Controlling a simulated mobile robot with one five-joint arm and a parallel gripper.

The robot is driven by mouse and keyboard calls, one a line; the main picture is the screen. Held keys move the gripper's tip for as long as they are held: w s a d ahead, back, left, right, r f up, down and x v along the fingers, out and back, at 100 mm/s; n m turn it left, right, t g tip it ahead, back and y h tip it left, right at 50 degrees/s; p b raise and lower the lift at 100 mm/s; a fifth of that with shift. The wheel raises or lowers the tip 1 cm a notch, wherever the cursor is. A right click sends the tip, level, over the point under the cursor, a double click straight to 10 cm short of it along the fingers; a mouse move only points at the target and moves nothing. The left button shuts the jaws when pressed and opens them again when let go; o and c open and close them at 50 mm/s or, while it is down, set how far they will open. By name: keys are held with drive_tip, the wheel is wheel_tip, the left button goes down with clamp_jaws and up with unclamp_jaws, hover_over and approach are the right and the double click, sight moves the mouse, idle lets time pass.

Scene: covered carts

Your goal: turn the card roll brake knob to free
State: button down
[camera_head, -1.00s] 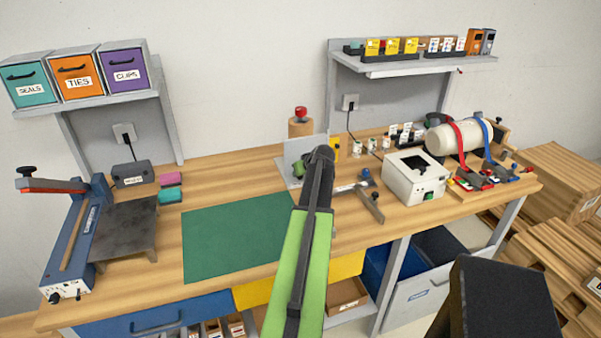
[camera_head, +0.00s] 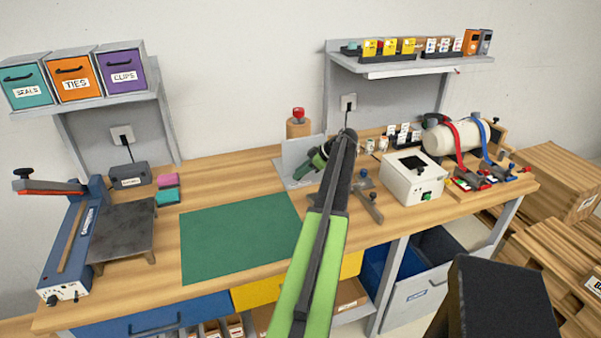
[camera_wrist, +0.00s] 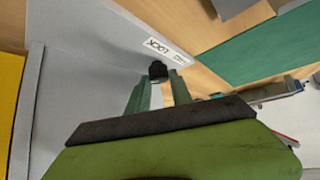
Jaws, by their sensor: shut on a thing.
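The brake knob (camera_wrist: 158,70) is a small black knob on a grey panel (camera_wrist: 95,50), beside a white label reading LOCK (camera_wrist: 161,48). In the wrist view the green fingers of my gripper (camera_wrist: 160,80) stand on both sides of the knob and are shut on it. In the head view my gripper (camera_head: 308,167) is at the right side of the grey panel (camera_head: 293,160) on the bench, and the knob is hidden there. Which way the knob points is not clear.
A green mat (camera_head: 240,235) lies in front to the left. A metal tool (camera_head: 369,200) and a white boxy machine (camera_head: 413,178) stand to the right.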

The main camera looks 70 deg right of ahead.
drive_tip(key=shift+n+y, duration=0.8)
drive_tip(key=shift+n, duration=0.2)
drive_tip(key=c, duration=1.4)
unclamp_jaws()
drive_tip(key=shift+f, duration=0.1)
drive_tip(key=shift+c, duration=0.2)
drive_tip(key=shift+d, duration=0.1)
drive_tip(key=p+v, duration=1.2)
drive_tip(key=v, duration=0.5)
drive_tip(key=shift+d+r, duration=0.2)
drive_tip(key=shift+r, duration=0.2)
